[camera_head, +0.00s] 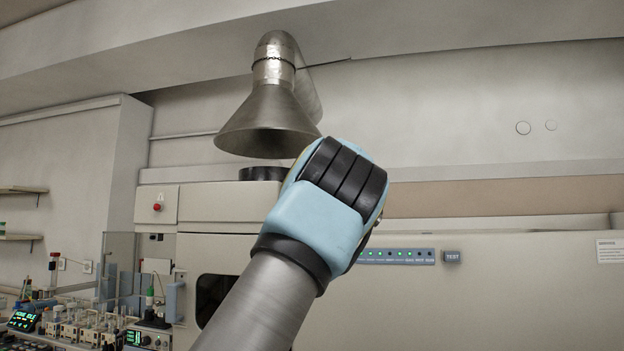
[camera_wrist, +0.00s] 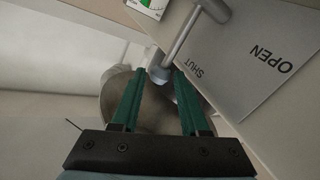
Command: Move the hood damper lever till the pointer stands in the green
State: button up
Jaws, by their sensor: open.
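In the wrist view the hood damper lever (camera_wrist: 181,42) is a grey rod. It runs from a pivot at the top down-left to a rounded knob. It lies over a pale plate (camera_wrist: 250,75) marked SHUT and OPEN, with the knob end on the SHUT side. My gripper (camera_wrist: 160,72) has green fingers, open, with the knob between or just beyond their tips; contact is not clear. A gauge (camera_wrist: 150,7) with a green area is cut off at the top edge, and I cannot read its pointer. In the head view my wrist hides the fingers and lever.
A metal extraction hood (camera_head: 265,118) hangs above the large pale instrument (camera_head: 500,300), behind my arm. A row of lights and a TEST button (camera_head: 452,257) sit on its front. Glassware and small equipment (camera_head: 85,325) crowd the bench at lower left.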

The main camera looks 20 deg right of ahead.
jog(key=shift+w+r+p, duration=0.2)
jog(key=shift+w+p, duration=0.35)
jog(key=shift+w, duration=0.4)
jog(key=shift+w+f, duration=0.2)
jog(key=shift+w, duration=0.2)
jog(key=shift+c, duration=0.4)
grip_shut()
